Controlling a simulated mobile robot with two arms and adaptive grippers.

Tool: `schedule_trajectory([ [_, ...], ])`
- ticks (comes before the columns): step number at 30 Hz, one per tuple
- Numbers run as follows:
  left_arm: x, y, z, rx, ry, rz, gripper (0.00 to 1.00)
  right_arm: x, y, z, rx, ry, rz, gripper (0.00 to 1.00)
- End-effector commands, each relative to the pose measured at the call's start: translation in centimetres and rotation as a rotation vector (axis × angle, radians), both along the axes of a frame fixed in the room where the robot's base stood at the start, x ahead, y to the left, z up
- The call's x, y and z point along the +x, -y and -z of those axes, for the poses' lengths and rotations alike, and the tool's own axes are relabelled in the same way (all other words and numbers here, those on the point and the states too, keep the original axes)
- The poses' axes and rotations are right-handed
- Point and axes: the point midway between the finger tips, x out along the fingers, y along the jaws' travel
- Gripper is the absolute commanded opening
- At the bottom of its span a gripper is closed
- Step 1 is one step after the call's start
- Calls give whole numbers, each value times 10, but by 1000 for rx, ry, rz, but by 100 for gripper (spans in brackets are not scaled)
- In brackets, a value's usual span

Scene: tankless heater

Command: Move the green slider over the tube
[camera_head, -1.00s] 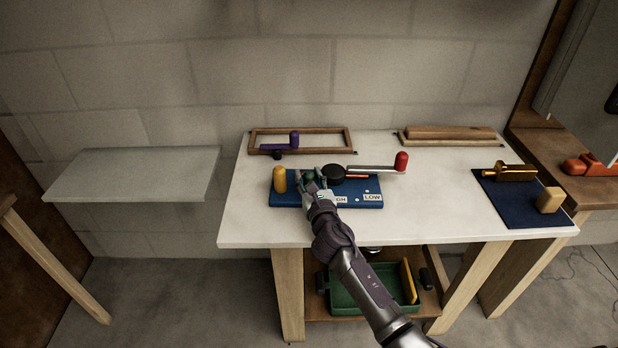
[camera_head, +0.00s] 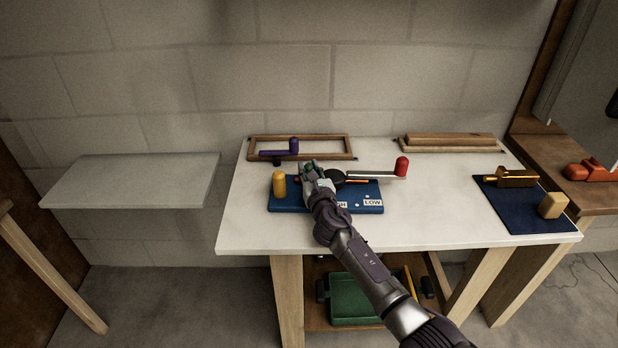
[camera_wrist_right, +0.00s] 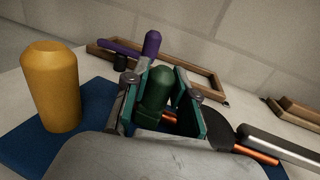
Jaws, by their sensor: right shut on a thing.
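The green slider (camera_wrist_right: 158,88) is an upright dark green knob between the fingers of my right gripper (camera_head: 313,170), which is shut on it. In the head view the fingers mostly hide the slider. It stands at the blue board (camera_head: 290,205), left of a black round part (camera_wrist_right: 219,128). The copper-orange tube (camera_wrist_right: 262,154) shows on the far side of the black part, and a short orange piece (camera_wrist_right: 169,117) shows right beside the slider. Whether the slider surrounds the tube is hidden by the fingers. My left gripper is out of view.
A yellow knob (camera_head: 279,184) stands left of the gripper. A grey lever with a red knob (camera_head: 401,167) reaches right from the black part. A wooden frame with a purple handle (camera_head: 294,146) lies behind. The front of the white table (camera_head: 300,233) is clear.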

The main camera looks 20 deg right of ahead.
Motion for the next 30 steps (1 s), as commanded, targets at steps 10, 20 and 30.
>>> schedule_trajectory([
  [10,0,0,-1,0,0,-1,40,0,1,0,-1,0,2,48],
  [20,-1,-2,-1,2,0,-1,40,-1,0,0,-1,0,2,53],
  [30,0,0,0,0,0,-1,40,-43,-2,1,-4,0,0,53],
])
